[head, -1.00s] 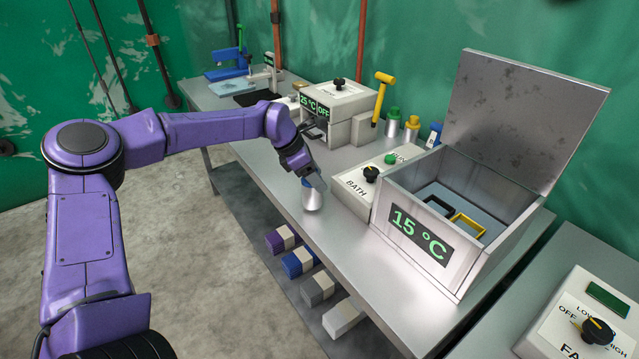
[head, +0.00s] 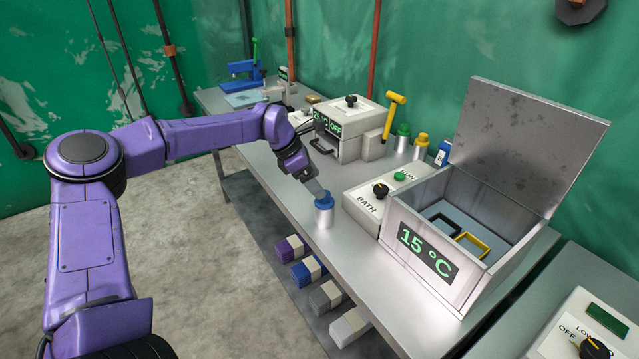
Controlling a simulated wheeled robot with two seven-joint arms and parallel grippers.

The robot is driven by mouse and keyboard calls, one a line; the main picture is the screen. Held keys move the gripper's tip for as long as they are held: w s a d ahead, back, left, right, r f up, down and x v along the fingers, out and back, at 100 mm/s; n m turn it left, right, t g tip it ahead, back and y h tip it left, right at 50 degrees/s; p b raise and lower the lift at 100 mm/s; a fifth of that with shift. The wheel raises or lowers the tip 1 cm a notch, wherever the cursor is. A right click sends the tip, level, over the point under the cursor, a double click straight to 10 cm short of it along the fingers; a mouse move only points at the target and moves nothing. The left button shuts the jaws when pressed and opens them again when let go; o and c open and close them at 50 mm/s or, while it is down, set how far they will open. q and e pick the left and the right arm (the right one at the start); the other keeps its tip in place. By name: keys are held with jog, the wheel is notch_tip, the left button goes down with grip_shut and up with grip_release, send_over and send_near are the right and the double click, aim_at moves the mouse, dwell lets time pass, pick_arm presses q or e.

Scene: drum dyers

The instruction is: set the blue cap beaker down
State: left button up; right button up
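The blue cap beaker (head: 324,214) stands upright on the steel table, near its front edge and left of the bath control box. Its blue cap is in plain sight. My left gripper (head: 319,190) is just above and behind the cap, its fingers pointing down toward it. The fingers look clear of the beaker's body and apparently open, though the gap between them is seen nearly edge-on. My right gripper is not in view.
The BATH box (head: 368,204) and open metal bath (head: 440,262) stand to the right. Behind are a grey oven-like box (head: 350,120), a yellow hammer (head: 393,112), a green-capped beaker (head: 403,140) and a yellow-capped one (head: 420,148). Coloured blocks (head: 308,270) lie below the table's front edge.

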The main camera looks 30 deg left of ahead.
pick_arm(q)
jog(key=p+v, duration=0.2)
jog(key=v, duration=0.2)
jog(key=shift+s+r, duration=0.1)
jog(key=shift+r, duration=0.25)
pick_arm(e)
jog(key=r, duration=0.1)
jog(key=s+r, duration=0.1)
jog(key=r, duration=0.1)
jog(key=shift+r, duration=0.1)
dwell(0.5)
